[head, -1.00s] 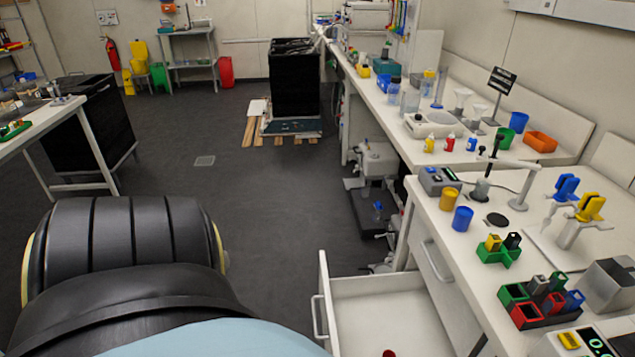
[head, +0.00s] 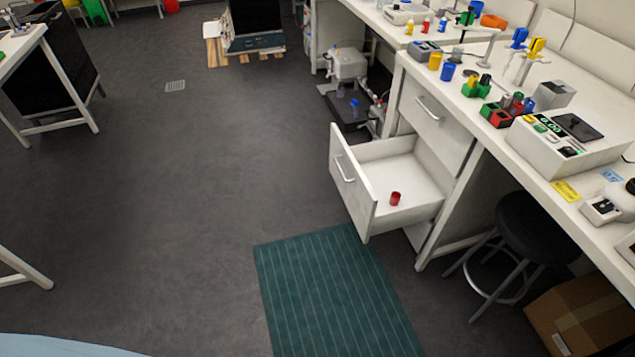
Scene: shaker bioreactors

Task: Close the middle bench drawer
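The middle bench drawer (head: 352,187) is pulled well out from the white bench cabinet on the right of the head view. Its front panel faces left and carries a silver bar handle (head: 344,168). A small red cup-like object (head: 395,198) sits inside on the drawer floor. Above it, a closed drawer (head: 428,112) with a similar handle is flush with the cabinet. Neither of my grippers is in the head view. A pale blue part at the bottom left corner looks like my own body.
A green striped mat (head: 335,290) lies on the floor in front of the drawer. A black stool (head: 533,228) and a cardboard box (head: 585,315) stand under the bench at right. A pump-like device (head: 348,65) stands behind the drawer. The grey floor left of it is clear.

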